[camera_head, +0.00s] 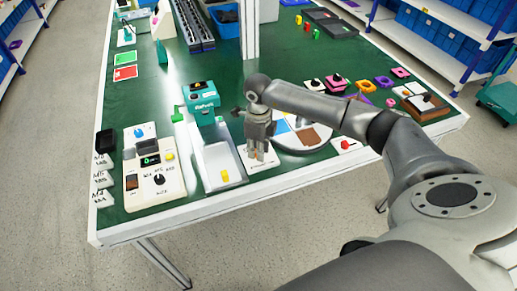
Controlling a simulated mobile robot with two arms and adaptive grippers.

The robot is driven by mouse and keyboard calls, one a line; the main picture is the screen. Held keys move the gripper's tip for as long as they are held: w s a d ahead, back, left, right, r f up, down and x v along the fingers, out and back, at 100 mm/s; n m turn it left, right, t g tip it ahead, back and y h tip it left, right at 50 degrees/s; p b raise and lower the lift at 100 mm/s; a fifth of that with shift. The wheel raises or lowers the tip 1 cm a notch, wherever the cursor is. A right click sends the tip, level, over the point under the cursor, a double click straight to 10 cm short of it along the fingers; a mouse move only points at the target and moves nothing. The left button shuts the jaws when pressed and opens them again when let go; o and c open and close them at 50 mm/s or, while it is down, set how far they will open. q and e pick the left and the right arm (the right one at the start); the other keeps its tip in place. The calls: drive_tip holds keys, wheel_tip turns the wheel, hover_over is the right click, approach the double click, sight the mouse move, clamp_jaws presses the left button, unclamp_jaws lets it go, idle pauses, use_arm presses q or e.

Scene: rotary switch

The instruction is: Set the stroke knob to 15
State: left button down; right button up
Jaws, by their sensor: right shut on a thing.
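My right gripper (260,157) points down over a small white plate (268,165) near the table's front edge. Its fingers are shut at the plate, on what appears to be the stroke knob. The fingers hide the knob, so its pointer and setting cannot be read. My left gripper is not in view.
Left of the gripper stand a teal press with a white tray (214,160) and a cream control box (150,185) with a black dial. A round sectioned board (303,137) and a red-knobbed plate (346,145) lie to the right, close to my arm. The table's front edge is near.

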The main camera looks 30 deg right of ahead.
drive_tip(key=shift+m, duration=0.4)
drive_tip(key=o, duration=1.1)
drive_tip(key=shift+c, duration=0.2)
drive_tip(key=shift+r, duration=0.1)
wheel_tip(320, 180, up, 12)
